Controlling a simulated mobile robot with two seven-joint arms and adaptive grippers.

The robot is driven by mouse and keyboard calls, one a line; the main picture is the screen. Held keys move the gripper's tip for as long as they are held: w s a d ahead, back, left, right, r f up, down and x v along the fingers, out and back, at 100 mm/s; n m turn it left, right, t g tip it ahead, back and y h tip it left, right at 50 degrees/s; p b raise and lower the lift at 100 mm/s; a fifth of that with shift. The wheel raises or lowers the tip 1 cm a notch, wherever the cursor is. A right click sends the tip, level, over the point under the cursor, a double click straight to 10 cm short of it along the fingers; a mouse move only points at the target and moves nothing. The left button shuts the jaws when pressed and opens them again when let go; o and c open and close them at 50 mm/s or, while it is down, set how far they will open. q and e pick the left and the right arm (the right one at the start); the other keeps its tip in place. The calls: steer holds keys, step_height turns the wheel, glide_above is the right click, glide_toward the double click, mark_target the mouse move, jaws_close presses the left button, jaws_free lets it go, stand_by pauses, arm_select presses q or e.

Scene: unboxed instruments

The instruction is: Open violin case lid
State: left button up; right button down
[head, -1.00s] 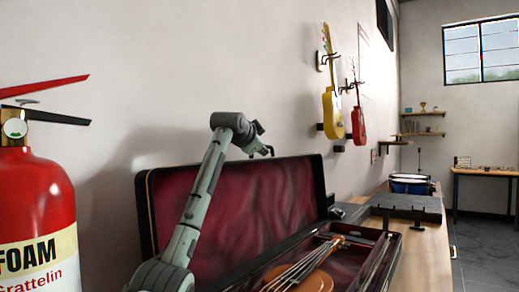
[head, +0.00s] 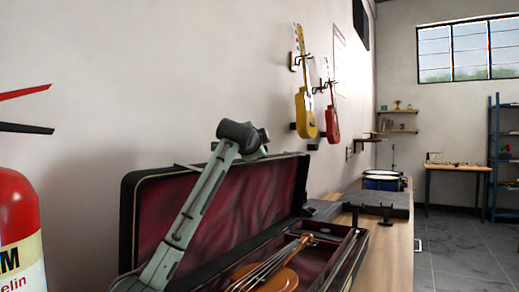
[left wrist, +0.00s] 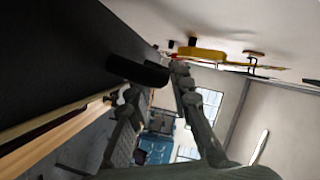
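The black violin case stands on the bench with its lid (head: 215,215) raised near upright by the wall, dark red lining showing. The violin (head: 268,272) lies in the case's lower part (head: 345,262). My left arm crosses in front of the lid, and my left gripper (head: 260,150) is at its top edge, its fingertips mostly hidden. In the left wrist view the two fingers of the gripper (left wrist: 160,100) are spread apart, near a large dark surface, probably the lid (left wrist: 60,60). I cannot tell whether they touch it. My right gripper is not in view.
A red fire extinguisher (head: 18,225) stands close at left. Yellow (head: 305,112) and red (head: 332,122) guitars hang on the wall. A flat black case (head: 375,203) and a blue drum (head: 382,181) are farther along the bench (head: 390,255). Floor at right is open.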

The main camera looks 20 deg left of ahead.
arm_select(q)
steer(key=v, duration=1.2)
stand_by(0.4)
